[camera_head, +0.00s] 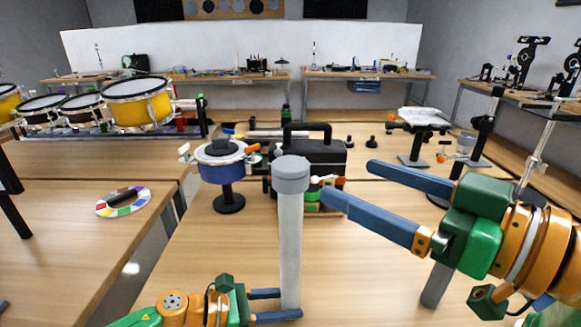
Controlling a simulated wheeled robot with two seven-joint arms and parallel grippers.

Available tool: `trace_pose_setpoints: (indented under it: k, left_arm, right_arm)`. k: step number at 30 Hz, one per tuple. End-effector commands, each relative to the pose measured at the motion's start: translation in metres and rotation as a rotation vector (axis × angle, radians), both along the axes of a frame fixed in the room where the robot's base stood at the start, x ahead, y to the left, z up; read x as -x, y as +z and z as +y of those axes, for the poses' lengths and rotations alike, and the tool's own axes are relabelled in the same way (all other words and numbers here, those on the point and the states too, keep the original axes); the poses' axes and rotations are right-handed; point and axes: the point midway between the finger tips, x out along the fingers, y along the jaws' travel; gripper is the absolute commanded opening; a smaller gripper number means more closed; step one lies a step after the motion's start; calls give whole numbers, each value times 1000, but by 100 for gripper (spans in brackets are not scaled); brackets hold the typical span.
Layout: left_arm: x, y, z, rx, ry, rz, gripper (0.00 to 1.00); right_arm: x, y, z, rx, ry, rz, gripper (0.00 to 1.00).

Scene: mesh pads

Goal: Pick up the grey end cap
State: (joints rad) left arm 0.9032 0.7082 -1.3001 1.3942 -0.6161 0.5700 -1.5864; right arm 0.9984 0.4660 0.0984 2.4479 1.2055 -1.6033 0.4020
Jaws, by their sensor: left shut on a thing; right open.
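The grey end cap (291,174) sits on the top end of an upright pale grey tube (290,245) in the middle of the view. My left gripper (290,304) is at the bottom of the view, shut on the lower part of the tube. My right gripper (346,181) reaches in from the right with its two blue fingers apart. Its fingertips are a little to the right of the cap in the picture and appear empty. The tube's bottom end is hard to make out.
Behind the tube are a black toolbox (315,157) and a blue round device on a stand (222,168). A grey post (437,286) shows below my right gripper. A colour wheel (122,202) lies on the left table. Bare tabletop shows left of the tube.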

Motion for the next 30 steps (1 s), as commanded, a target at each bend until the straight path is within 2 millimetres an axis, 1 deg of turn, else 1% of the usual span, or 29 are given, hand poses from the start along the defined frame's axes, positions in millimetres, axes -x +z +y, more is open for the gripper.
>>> trace_pose_setpoints:
  k: [2,6,11,15,18,21,26,27,29,30]
  left_arm:
    - [0,1,0,1,0,0,15]
    - [0,1,0,2,0,-2,15]
    - [0,1,0,2,0,-2,15]
    - [0,1,0,1,0,0,15]
    - [0,1,0,2,0,-1,15]
    - [0,1,0,2,0,-2,15]
    - [0,1,0,1,0,-1,15]
    - [0,1,0,1,0,0,15]
    - [0,1,0,1,0,0,15]
    - [0,1,0,1,0,0,15]
  right_arm:
    - [-2,-2,13,-2,26,-1,99]
    - [-25,-4,37,-1,27,-2,99]
    - [-42,-6,52,-2,22,-3,99]
    - [-61,-15,72,-1,22,-1,99]
    - [-72,-16,83,-1,20,-2,99]
    - [-77,-16,87,1,19,-4,99]
    - [-77,-16,87,1,18,-4,99]
    - [-77,-16,86,1,18,-4,88]
    - [-77,-16,86,1,18,-4,72]
    - [-77,-16,86,1,18,-4,61]
